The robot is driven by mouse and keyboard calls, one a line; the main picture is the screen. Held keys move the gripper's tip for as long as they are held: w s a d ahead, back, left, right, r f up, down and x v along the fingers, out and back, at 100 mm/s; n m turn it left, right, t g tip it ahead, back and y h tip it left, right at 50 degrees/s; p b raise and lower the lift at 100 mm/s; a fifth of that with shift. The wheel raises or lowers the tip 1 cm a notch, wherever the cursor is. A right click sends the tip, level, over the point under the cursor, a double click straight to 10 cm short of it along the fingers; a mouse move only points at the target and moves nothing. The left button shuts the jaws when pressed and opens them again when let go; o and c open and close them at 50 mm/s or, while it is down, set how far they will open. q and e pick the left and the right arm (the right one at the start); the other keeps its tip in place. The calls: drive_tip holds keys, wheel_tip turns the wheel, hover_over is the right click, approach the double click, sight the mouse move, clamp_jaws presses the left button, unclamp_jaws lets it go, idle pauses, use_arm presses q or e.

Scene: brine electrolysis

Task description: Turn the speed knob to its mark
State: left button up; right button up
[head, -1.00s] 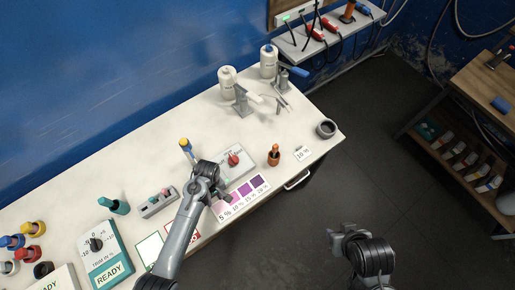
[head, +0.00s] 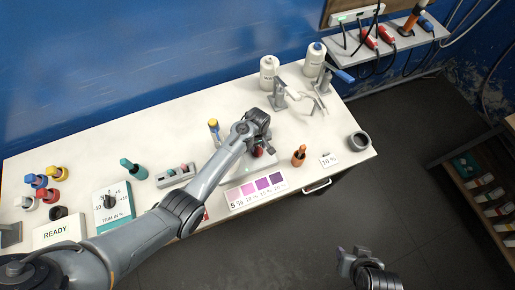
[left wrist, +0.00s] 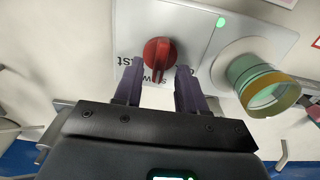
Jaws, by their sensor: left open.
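The speed knob (left wrist: 158,58) is red and sits on a pale plate (left wrist: 190,28) with partly hidden lettering, in the left wrist view. Its grip bar runs roughly up and down in that picture. My left gripper (left wrist: 158,72) is open, with one finger on each side of the knob's lower end; contact cannot be told. In the head view the red knob (head: 257,152) shows partly behind my left gripper (head: 264,146). The mark is not clearly visible. My right gripper (head: 347,258) hangs over the floor, apart from the table; its jaws are unclear.
A clear cylinder with a yellowish rim (left wrist: 264,86) stands close beside the knob. A green light (left wrist: 221,22) is on the plate. An orange-brown bottle (head: 299,156), a purple colour chart (head: 257,190) and a grey ring (head: 358,141) are nearby on the white table.

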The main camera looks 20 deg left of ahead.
sight(257, 149)
use_arm(q)
drive_tip(key=shift+f, duration=1.85)
clamp_jaws()
